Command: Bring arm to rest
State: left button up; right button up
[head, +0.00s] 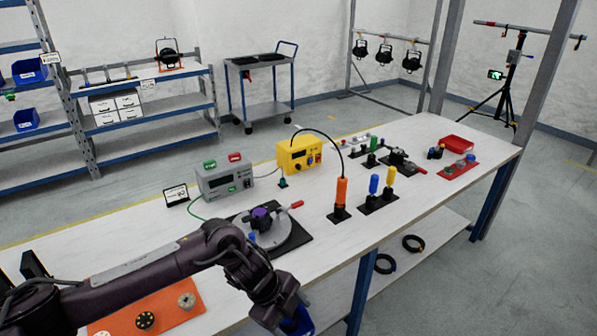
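My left arm comes in from the lower left and crosses the front edge of the workbench (330,235). Its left gripper (290,316) points down at the bottom of the picture, in front of the bench edge. A bright blue part (300,322) shows at the gripper's end; I cannot tell whether it belongs to the gripper or is held. The fingertips are cut off or hidden, so open or shut does not show. My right gripper is not in view.
Close to the arm are an orange board (160,312) and a round grey fixture (278,232) with a purple knob. Grey (225,180) and yellow (299,155) boxes, an orange-handled tool (341,193) and a red tray (457,144) stand further back. Floor right of the bench is clear.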

pick_arm(q)
jog(key=w+d+f+n+t+h, duration=0.2)
jog(key=f+n, duration=0.2)
jog(key=f, duration=0.2)
jog(key=w+d+f+n+t+h, duration=0.1)
jog(key=w+d+f+n, duration=0.1)
jog(key=f+n, duration=0.3)
jog(key=s+a+f+n+t+y, duration=0.1)
jog(key=s+a+f+n, duration=0.25)
jog(key=f, duration=0.45)
jog(key=s+a+f+n+t+y, duration=0.1)
jog(key=s+a+f+n, duration=0.1)
jog(key=a+f, duration=0.5)
jog(key=s+a+f+n+g+y, duration=0.1)
jog(key=s+a+f+n+y, duration=0.4)
jog(key=s+f, duration=0.8)
jog(key=s+a+f+n+g, duration=0.1)
jog(key=s+a+f, duration=0.2)
jog(key=s, duration=0.9)
jog(key=s+a+f+n+g+y, duration=0.1)
jog(key=s+a+f+g, duration=0.1)
jog(key=s+a+f, duration=0.2)
jog(key=s+a, duration=0.3)
jog(key=s, duration=0.5)
jog(key=shift+s+f+n+b, duration=0.15)
jog(key=shift+s+n+b, duration=0.15)
jog(key=shift+n+b, duration=0.05)
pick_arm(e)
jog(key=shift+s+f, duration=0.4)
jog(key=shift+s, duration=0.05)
